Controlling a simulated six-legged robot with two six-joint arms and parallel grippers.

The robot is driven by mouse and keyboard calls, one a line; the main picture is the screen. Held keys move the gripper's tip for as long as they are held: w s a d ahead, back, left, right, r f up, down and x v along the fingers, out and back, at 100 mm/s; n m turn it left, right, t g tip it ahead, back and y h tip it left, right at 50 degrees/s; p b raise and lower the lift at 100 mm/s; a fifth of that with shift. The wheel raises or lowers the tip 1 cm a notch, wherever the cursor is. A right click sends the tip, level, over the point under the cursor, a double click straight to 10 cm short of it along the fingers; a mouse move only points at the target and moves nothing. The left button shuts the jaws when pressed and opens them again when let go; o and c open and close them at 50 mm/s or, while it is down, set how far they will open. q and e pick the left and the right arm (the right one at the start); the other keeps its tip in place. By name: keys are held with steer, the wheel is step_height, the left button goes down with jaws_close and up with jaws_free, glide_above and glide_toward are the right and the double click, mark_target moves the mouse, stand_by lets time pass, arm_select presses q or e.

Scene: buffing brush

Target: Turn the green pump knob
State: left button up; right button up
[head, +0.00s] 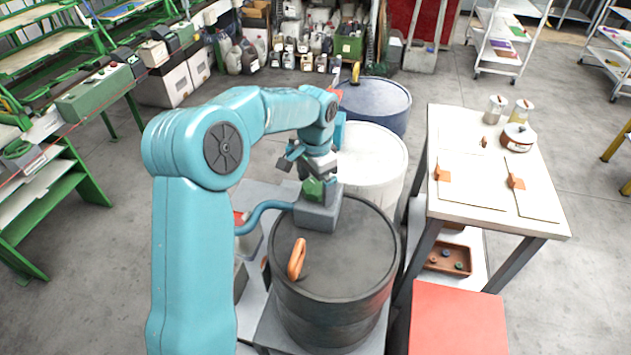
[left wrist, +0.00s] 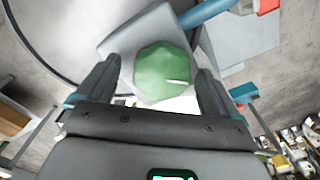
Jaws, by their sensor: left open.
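The green pump knob (head: 313,190) sits on a grey pump block (head: 318,212) on top of a dark drum (head: 335,262). In the left wrist view the knob (left wrist: 164,80) is a green many-sided cap with a light mark pointing to the right. My left gripper (head: 306,168) is just above the knob. In the left wrist view its two dark fingers are apart, one on each side of the knob, with a visible gap on both sides. Whether the fingertips reach down to the knob's level is hard to tell. My right gripper is not in view.
An orange handle (head: 297,258) stands on the drum's top. A blue hose (head: 262,212) runs left from the pump block. A white drum (head: 372,160) and a blue drum (head: 378,102) stand behind. A table (head: 470,215) with pots is at the right, a red surface (head: 458,320) in front.

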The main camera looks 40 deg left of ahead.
arm_select(q)
steer(key=shift+a+f, duration=0.1)
steer(key=shift+w+a+f, duration=0.15)
steer(key=shift+w, duration=0.05)
steer(key=c, duration=1)
steer(key=shift+c, duration=0.2)
steer(key=shift+m, duration=0.4)
